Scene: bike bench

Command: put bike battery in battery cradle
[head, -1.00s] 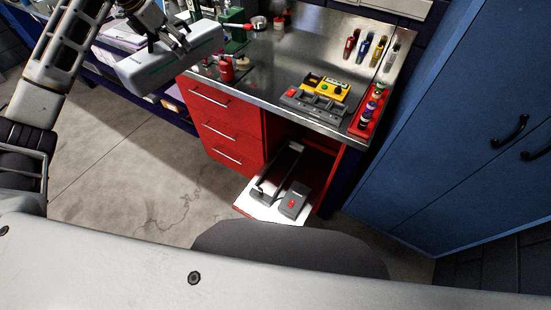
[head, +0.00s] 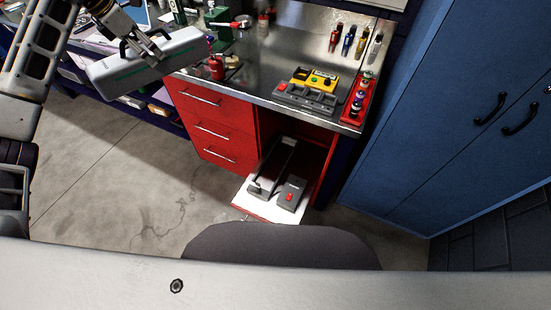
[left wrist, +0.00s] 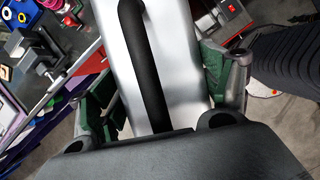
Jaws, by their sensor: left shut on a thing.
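The bike battery (head: 143,68), a long silver-white case with a green line, is in the upper left of the head view, in the air. My left gripper (head: 148,48) is shut on it from above. In the left wrist view the battery (left wrist: 186,65) fills the middle, its black handle (left wrist: 151,75) between the fingers. What looks like the battery cradle (head: 272,170), a long dark frame, lies on a white pull-out shelf (head: 262,209) low in the bench. The battery is well apart from it, higher and to the left. My right gripper is not in view.
A grey box with a red button (head: 291,194) sits right beside the cradle. Red drawers (head: 212,125) stand left of the opening. The steel top holds a charger-like unit (head: 308,92) and bottles. A blue cabinet (head: 440,110) stands right. The floor in front is clear.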

